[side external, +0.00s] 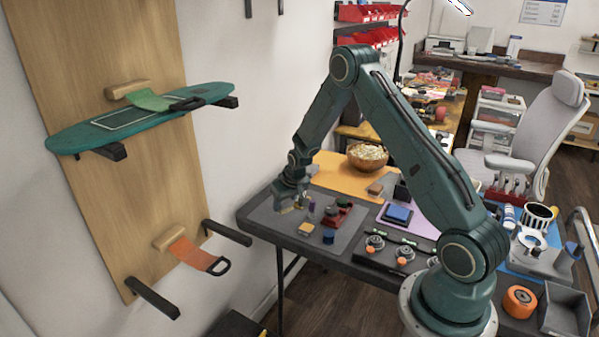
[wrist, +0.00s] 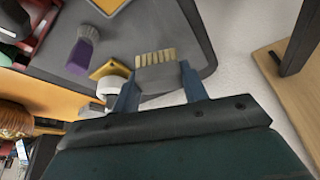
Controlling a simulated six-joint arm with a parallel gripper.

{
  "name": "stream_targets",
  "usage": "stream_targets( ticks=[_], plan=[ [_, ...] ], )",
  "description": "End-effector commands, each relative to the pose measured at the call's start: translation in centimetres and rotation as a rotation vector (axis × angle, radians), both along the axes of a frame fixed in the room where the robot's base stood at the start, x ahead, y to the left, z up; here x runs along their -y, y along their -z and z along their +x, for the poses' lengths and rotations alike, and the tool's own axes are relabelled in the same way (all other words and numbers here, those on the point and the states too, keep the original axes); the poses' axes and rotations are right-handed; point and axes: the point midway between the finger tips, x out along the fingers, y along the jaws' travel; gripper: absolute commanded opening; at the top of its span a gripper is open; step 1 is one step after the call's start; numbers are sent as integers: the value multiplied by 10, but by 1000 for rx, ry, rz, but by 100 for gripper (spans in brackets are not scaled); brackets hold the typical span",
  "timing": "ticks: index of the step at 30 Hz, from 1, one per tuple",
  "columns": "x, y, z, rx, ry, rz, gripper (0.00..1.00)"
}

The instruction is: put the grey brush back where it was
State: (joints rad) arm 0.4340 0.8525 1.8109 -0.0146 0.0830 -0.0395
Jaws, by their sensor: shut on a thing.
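The grey brush (wrist: 158,73), with pale bristles, is between the two blue fingers of my gripper (wrist: 160,86) in the wrist view. The bristles point away from my gripper. In the side external view my gripper (side external: 291,198) is over the left part of the dark grey mat (side external: 262,216), and the brush there is small and mostly hidden. A purple brush (wrist: 82,52) is on the mat to the left in the wrist view, apart from my gripper; it also shows in the side external view (side external: 311,207). I cannot tell whether the grey brush touches the mat.
A tan-topped block (side external: 305,229), a blue cylinder (side external: 328,236) and a red part (side external: 338,214) are close by on the mat. A bowl (side external: 367,158) is on the orange mat (side external: 335,172) behind. The table's left edge is near, with the wall board (side external: 105,45) beyond.

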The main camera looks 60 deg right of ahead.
Motion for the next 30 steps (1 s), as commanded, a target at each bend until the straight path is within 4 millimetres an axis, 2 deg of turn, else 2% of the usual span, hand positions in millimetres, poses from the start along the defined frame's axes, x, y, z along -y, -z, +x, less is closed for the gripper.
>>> stream_targets(
  ticks=[11,22,30],
  plan=[
    [0,10,0,0,0,0,22],
    [0,46,0,0,0,0,22],
    [0,49,0,2,0,-1,22]
  ],
)
